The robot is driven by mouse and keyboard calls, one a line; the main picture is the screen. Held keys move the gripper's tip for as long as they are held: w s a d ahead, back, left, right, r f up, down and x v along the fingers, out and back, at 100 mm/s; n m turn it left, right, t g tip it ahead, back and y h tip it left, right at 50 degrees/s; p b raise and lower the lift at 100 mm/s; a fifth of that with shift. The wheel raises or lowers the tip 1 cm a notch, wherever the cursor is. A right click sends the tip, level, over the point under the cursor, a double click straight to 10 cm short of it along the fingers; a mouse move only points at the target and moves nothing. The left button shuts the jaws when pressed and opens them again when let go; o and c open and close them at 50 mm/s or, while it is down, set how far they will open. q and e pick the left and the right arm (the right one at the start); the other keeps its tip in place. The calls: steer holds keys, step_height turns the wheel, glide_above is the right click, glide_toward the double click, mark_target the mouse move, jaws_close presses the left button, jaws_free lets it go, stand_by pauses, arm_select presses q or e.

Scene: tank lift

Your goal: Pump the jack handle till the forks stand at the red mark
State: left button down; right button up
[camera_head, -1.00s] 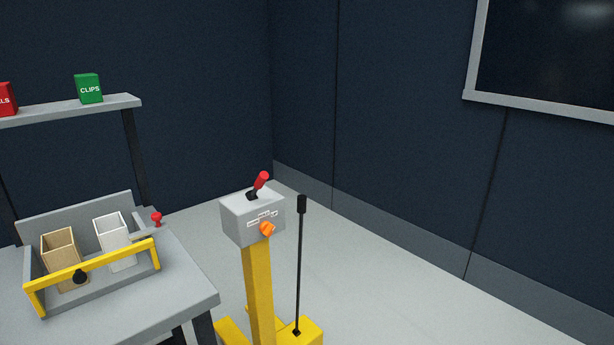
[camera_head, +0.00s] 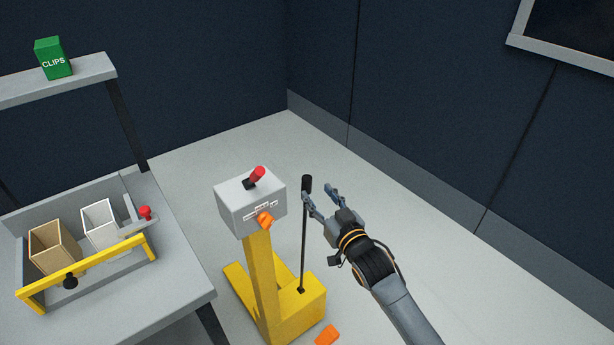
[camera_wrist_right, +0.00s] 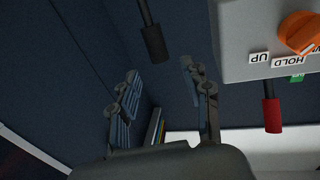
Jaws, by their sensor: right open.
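The jack handle (camera_head: 304,240) is a thin black rod with a thicker black grip, standing upright from the yellow base (camera_head: 300,308). Its grip also shows in the right wrist view (camera_wrist_right: 154,43). My right gripper (camera_head: 320,193) is open, with its fingers near the handle's grip. In the right wrist view (camera_wrist_right: 160,75) the grip lies beyond the fingertips, not held. A grey control box (camera_head: 250,206) on a yellow post has a red-tipped lever (camera_head: 257,175) and an orange knob (camera_head: 265,220). I cannot make out forks or a red mark. My left gripper is not in view.
A grey table (camera_head: 180,265) at the left holds a tray with a yellow bar (camera_head: 100,260) and two open boxes. A shelf (camera_head: 85,78) bears a green CLIPS box (camera_head: 53,60). An orange piece (camera_head: 327,335) shows near the yellow base. Floor at the right is clear.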

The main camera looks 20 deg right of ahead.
mark_target(309, 183)
steer(key=w, duration=0.5)
steer(key=w+a, duration=0.1)
steer(key=w, duration=0.1)
steer(key=shift+w, duration=0.2)
jaws_close()
